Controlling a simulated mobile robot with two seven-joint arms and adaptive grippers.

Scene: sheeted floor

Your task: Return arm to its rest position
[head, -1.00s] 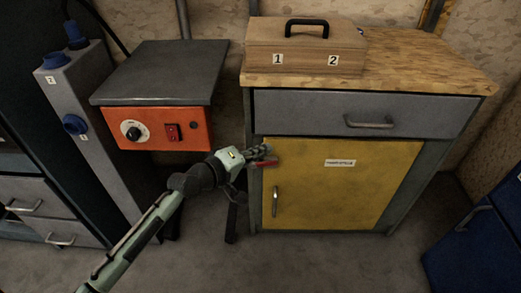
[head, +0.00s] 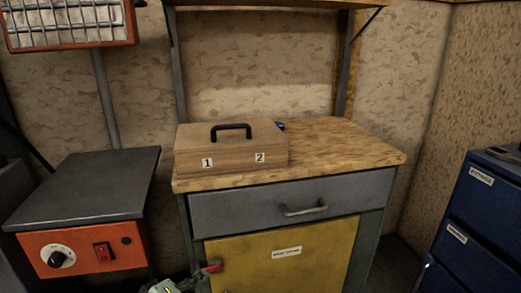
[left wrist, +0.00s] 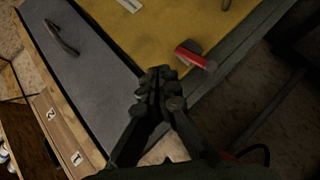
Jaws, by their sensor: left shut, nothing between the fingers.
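My left gripper (head: 201,278) is at the bottom edge of the head view, by the upper left corner of the yellow cabinet door (head: 290,265). In the left wrist view its dark fingers (left wrist: 160,78) are closed together with nothing between them. They point toward the cabinet front. A red latch-like piece (left wrist: 193,58) sits at the door's edge, just beyond the fingertips and apart from them in that picture. The red piece also shows in the head view (head: 213,267). Most of my left arm is out of the head view. My right gripper is not in view.
A wooden box (head: 235,158) with a black handle stands on the wooden worktop (head: 350,152). The grey drawer (head: 250,211) below is shut. An orange control box (head: 80,252) under a dark top is at left. Blue drawers (head: 480,215) are at right.

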